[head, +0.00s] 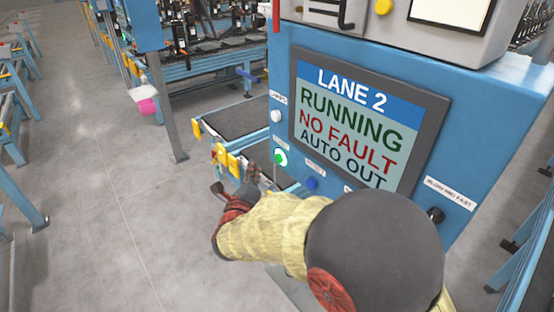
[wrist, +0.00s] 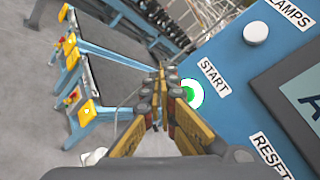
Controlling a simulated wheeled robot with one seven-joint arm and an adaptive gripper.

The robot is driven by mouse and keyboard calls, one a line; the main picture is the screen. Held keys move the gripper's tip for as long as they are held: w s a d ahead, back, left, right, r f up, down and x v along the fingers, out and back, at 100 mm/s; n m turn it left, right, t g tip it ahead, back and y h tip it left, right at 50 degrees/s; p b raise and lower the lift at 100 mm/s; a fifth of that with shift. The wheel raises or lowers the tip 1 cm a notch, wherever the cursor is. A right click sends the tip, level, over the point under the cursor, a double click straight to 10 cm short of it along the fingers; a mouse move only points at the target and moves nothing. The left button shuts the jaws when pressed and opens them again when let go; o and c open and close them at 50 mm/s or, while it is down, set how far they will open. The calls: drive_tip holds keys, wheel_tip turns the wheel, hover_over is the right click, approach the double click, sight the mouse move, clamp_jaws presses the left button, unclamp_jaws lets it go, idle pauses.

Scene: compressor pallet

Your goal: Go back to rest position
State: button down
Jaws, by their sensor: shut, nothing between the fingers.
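My gripper (head: 256,178) is shut and empty, held just in front of the blue control cabinet (head: 480,150), left of its lower buttons in the head view. In the wrist view my gripper (wrist: 160,76) has its fingertips together. The green-lit START button (head: 281,157) shows beside it, and in the wrist view this button (wrist: 195,93) is partly hidden behind the right finger. Whether a finger touches it I cannot tell. My arm crosses the bottom of the head view and hides part of the cabinet's lower front.
The cabinet's screen (head: 352,125) reads LANE 2, RUNNING, NO FAULT, AUTO OUT. A white button (head: 276,116), a blue button (head: 312,184) and a black knob (head: 435,215) sit around it. A conveyor (head: 236,119) with yellow parts stands behind my gripper. Open floor (head: 90,170) lies left.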

drive_tip(key=shift+m, duration=0.3)
idle(0.4)
drive_tip(key=s+d+f+m+g+h+b, duration=0.1)
drive_tip(key=s+d+f+m+g+h, duration=0.1)
drive_tip(key=s+d+f+m+g, duration=0.55)
drive_tip(key=s+d+f+m+g+h+b, duration=0.1)
drive_tip(key=s+d+f+m+g+h, duration=0.15)
drive_tip(key=s+d+m, duration=0.9)
drive_tip(key=s+d+f+m+y+b, duration=0.1)
drive_tip(key=s+f+m+y+b, duration=0.1)
drive_tip(key=s+m+b, duration=0.5)
drive_tip(key=s+d+f+m+g+y+b, duration=0.1)
drive_tip(key=s+m+y+b, duration=0.4)
drive_tip(key=m, duration=1.2)
drive_tip(key=s+f+b, duration=0.1)
drive_tip(key=s+b, duration=0.2)
drive_tip(key=s, duration=0.2)
drive_tip(key=shift+s+f, duration=0.3)
drive_tip(key=shift+d+y, duration=0.1)
drive_tip(key=shift+y, duration=0.15)
